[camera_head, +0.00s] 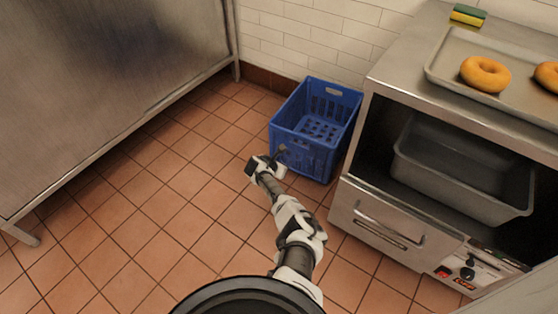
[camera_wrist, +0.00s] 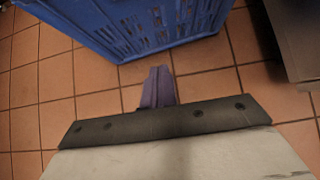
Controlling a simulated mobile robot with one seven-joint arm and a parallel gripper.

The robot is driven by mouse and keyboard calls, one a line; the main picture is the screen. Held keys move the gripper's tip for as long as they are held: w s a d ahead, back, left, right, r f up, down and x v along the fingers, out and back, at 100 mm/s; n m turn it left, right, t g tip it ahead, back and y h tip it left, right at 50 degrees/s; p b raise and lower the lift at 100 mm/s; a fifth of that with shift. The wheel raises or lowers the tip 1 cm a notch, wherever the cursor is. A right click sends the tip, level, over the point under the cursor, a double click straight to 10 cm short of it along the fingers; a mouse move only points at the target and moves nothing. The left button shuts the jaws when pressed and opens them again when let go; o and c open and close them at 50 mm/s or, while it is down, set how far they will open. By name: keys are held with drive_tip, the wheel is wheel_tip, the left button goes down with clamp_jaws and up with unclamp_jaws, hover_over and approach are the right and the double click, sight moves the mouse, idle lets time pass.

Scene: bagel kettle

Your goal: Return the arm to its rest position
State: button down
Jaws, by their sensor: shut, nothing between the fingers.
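My arm reaches out over the tiled floor in the head view. My gripper (camera_head: 281,150) is at its far end, close in front of the blue crate (camera_head: 310,158). In the wrist view the gripper's fingers (camera_wrist: 158,84) are together with nothing between them. The crate's slotted wall (camera_wrist: 150,30) fills the top of that view, just beyond the fingertips. I cannot tell whether the gripper touches the crate. The crate stands upright on the floor and looks empty.
A metal counter (camera_head: 404,42) stands at right, with a tray (camera_head: 447,72) holding bagels (camera_head: 485,74), a sponge (camera_head: 468,15), a grey pan (camera_head: 455,185) on its shelf and a drawer (camera_head: 385,225) below. A large steel unit (camera_head: 110,85) stands at left. Floor between is clear.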

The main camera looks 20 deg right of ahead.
drive_tip(key=shift+p+v, duration=0.4)
drive_tip(key=shift+v, duration=0.7)
drive_tip(key=shift+a, duration=0.1)
